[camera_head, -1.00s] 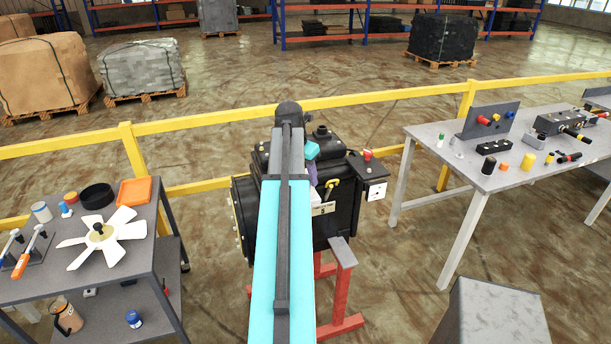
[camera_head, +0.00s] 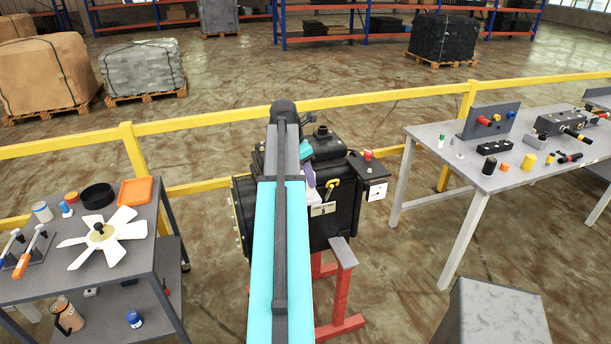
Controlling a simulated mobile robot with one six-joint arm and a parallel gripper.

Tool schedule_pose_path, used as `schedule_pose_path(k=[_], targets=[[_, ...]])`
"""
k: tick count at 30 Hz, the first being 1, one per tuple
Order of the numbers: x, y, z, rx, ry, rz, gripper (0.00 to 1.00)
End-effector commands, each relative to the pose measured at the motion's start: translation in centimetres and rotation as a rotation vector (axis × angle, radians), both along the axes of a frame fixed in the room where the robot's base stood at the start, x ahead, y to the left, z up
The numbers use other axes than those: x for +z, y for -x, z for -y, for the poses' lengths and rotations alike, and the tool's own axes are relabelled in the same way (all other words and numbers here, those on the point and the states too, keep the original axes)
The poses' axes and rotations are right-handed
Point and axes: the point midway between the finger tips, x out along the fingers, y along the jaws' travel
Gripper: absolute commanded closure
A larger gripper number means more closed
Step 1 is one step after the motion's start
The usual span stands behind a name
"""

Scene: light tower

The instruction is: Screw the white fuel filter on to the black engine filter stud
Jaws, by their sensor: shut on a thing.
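The black engine (camera_head: 343,235) stands in the middle on a red stand. My teal arm reaches over it and covers its left-middle part. My gripper (camera_head: 309,178) is mostly hidden beside my arm over the engine; only a small purple-grey part shows. A white piece at its lower left, seemingly the white fuel filter (camera_head: 295,190), shows by the arm's edge and is shut in the jaws. The filter stud is hidden from view, so I cannot tell whether the filter touches it.
A left table (camera_head: 135,258) holds a white fan and tools. A right table (camera_head: 425,150) holds several small parts. A yellow rail (camera_head: 225,118) runs behind.

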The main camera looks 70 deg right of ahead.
Motion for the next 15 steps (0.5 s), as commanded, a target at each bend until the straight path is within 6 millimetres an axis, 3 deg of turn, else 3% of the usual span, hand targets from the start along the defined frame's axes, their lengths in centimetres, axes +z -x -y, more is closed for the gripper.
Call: schedule_pose_path(k=[15], targets=[[-0.27,-0.22,0.05,-0.274,-0.003,0.001,0.88]])
